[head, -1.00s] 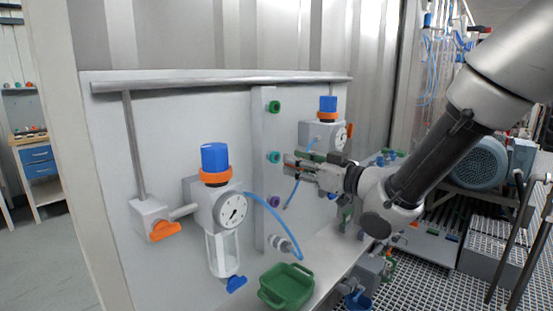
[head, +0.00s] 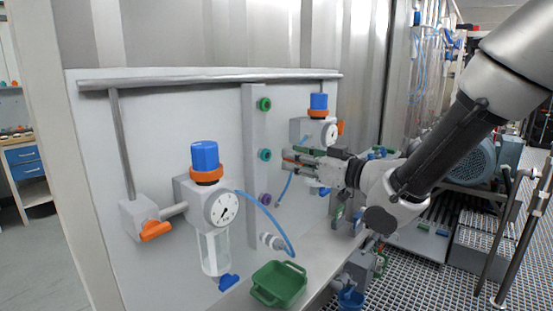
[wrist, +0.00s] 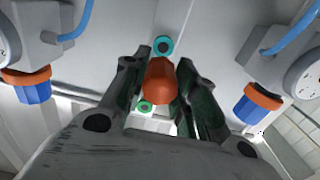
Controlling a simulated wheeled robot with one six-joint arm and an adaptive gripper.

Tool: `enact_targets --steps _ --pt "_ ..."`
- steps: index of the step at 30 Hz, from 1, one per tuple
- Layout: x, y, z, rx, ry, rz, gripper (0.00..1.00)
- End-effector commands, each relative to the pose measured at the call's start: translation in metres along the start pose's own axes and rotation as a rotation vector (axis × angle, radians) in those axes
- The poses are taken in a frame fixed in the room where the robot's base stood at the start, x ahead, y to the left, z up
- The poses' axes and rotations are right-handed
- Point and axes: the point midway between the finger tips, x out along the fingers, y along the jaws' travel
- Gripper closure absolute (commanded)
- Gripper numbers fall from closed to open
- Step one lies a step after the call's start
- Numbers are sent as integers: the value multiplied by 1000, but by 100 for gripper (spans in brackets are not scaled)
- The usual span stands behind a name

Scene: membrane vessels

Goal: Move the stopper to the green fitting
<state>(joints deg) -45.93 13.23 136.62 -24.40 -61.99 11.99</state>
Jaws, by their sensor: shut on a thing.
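The orange-red stopper (wrist: 159,82) sits between the two fingers of my gripper (wrist: 158,90), which is shut on it. In the head view my gripper (head: 288,158) points left at the upright strip of fittings, a little to the right of the teal fitting (head: 264,155) and lower than the green fitting (head: 264,104). The stopper is mostly hidden by the fingers there. In the wrist view the teal fitting (wrist: 163,46) shows just above the stopper, and the green fitting (wrist: 145,106) shows below it, partly behind the gripper.
A purple fitting (head: 265,199) is lowest on the strip. Gauge units with blue knobs (head: 204,156) (head: 318,102) stand on both sides. A blue hose (head: 270,217) arches below my gripper. A green tray (head: 279,283) sits on the ledge.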

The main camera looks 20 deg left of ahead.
Motion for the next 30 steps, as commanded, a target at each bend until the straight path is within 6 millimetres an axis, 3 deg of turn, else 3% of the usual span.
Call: enact_targets --steps 6,12,30 --pt "-7 -1 -75 -6 10 -7 100" --pt "-12 -4 -126 -3 6 -15 100" --pt "-2 -1 -118 0 2 -4 100"
